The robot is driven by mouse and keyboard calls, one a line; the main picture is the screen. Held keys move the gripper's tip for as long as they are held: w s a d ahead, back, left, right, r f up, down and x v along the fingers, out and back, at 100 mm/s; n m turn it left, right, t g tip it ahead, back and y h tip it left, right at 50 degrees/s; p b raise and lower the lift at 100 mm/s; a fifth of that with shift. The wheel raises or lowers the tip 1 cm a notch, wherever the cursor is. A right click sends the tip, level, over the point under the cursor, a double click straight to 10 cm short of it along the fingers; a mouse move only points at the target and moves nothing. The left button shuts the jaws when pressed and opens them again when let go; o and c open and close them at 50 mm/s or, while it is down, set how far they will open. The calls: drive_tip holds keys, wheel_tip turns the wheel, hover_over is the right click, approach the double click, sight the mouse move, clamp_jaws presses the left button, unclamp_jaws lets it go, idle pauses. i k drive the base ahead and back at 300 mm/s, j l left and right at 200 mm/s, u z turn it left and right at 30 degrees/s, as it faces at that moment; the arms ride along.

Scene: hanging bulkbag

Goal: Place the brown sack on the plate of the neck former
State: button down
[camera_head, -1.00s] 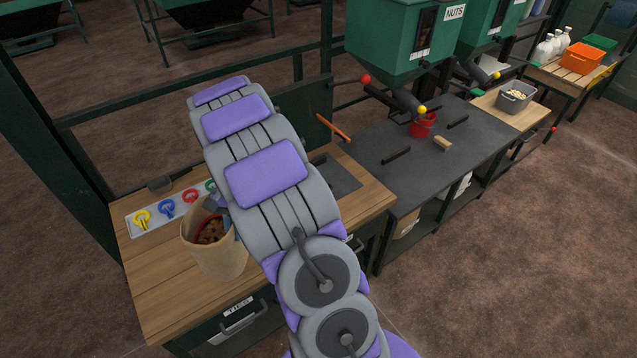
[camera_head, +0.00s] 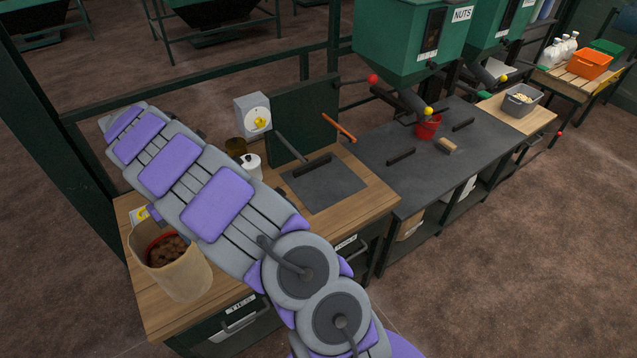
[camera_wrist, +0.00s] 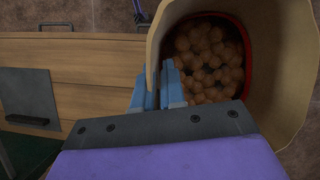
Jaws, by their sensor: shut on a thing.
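The brown sack (camera_head: 182,278) stands upright and open at the left end of the wooden bench, filled with round brown pieces; a red ring shows inside its mouth. In the wrist view the sack's rim (camera_wrist: 290,125) is at the upper right. My gripper (camera_wrist: 160,88), with blue fingers, is shut on the sack's near wall at the rim. In the head view my arm mostly hides the gripper. I cannot tell whether the sack's base touches the bench. A dark square plate (camera_head: 330,190) lies on the bench to the right, before an upright green panel (camera_head: 303,120); it may be the neck former's plate.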

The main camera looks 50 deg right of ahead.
sight(324, 180)
drive_tip(key=l+z, duration=0.7)
drive_tip(key=z, duration=0.2)
drive_tip(key=k+l, duration=0.05)
